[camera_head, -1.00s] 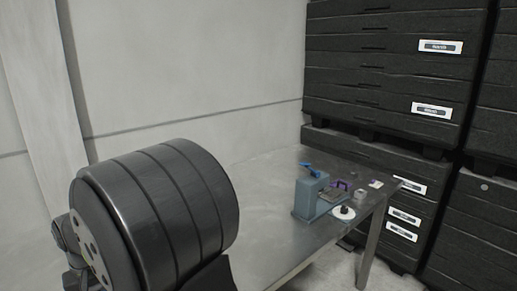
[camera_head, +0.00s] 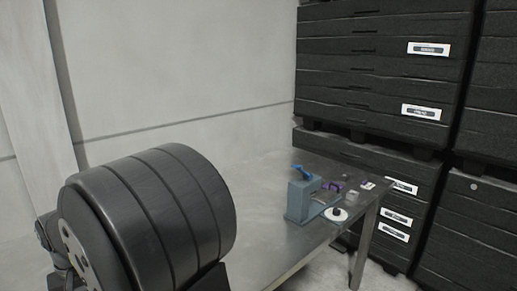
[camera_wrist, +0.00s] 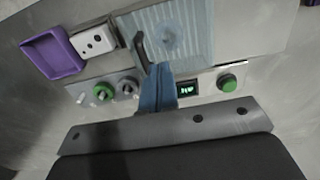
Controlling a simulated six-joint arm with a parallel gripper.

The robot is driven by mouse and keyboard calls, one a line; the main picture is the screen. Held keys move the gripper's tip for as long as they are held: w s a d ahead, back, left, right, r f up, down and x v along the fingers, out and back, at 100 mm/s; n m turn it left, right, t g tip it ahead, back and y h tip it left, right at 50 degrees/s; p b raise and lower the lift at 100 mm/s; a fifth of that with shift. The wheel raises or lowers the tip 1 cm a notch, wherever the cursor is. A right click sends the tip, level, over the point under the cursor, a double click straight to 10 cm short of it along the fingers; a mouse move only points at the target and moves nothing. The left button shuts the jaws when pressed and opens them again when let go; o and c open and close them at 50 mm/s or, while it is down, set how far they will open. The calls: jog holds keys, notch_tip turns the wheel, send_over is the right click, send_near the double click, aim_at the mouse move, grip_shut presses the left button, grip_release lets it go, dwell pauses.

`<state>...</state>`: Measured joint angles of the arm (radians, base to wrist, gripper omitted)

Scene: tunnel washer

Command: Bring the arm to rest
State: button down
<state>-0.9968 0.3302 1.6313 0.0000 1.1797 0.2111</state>
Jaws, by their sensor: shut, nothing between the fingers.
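In the wrist view, the grey metal edge and dark body of my gripper (camera_wrist: 165,133) fill the bottom of the picture. It is shut, with nothing held. In the head view, my dark round arm link fills the lower left, and my gripper cannot be made out there. The device (camera_head: 300,201) stands on the metal table (camera_head: 262,238), well to the right of that link.
A purple tray (camera_wrist: 52,55) and a small white block (camera_wrist: 93,41) lie beside the device. Dark labelled crates (camera_head: 385,60) are stacked behind the table at right. The table's left part is clear, before a pale wall (camera_head: 170,70).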

jog(key=f, duration=0.4)
jog(key=shift+w+d+f, duration=0.2)
jog(key=shift+f, duration=0.1)
jog(key=shift+s+a, duration=0.1)
jog(key=shift+r, duration=0.15)
jog(key=shift+r, duration=0.3)
notch_tip(320, 180, up, 5)
jog(key=f, duration=0.5)
jog(key=shift+d+f, duration=0.2)
jog(key=shift+f, duration=0.15)
jog(key=s+a, duration=0.8)
jog(key=shift+s+a, duration=0.2)
jog(key=shift+a, duration=0.2)
